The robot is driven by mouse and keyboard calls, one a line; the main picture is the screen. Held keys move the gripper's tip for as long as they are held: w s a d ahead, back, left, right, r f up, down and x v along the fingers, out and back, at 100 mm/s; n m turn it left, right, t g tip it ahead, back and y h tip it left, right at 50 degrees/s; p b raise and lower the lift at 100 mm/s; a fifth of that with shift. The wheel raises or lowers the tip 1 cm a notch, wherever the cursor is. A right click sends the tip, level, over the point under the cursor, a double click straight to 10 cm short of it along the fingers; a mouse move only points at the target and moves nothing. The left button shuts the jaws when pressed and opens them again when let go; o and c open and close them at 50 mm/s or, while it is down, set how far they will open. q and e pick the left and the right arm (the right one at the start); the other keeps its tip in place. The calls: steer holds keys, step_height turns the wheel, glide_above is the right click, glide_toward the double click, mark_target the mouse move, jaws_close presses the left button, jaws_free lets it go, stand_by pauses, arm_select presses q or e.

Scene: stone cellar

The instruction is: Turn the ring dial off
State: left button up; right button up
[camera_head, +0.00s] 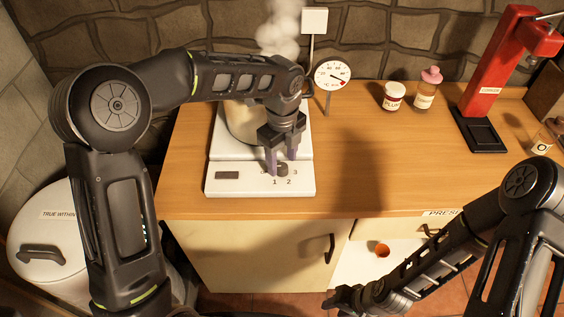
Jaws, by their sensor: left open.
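The ring dial (282,171) is a small dark knob on the sloping front panel of a white hot plate (230,189). The numbers 1, 2 and 3 are printed around it; its pointer is too small and covered to read. My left gripper (281,168) points down over the panel, open, with its purple-grey fingers on either side of the dial. I cannot tell whether they touch it. My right gripper (347,298) is low, in front of the cabinet, far from the dial, and its fingers are too dark to read.
A pot (238,126) stands on the hot plate behind my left arm, with steam (283,30) above. A round gauge (332,74), a jar (393,97), a pink-topped bottle (426,87) and a red press (488,80) stand to the right. The middle counter (390,150) is clear.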

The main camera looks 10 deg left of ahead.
mark_target(282, 166)
arm_select(q)
step_height(282, 166, up, 6)
steer(key=shift+r+b, duration=0.1)
steer(key=shift+b, duration=0.25)
stand_by(0.4)
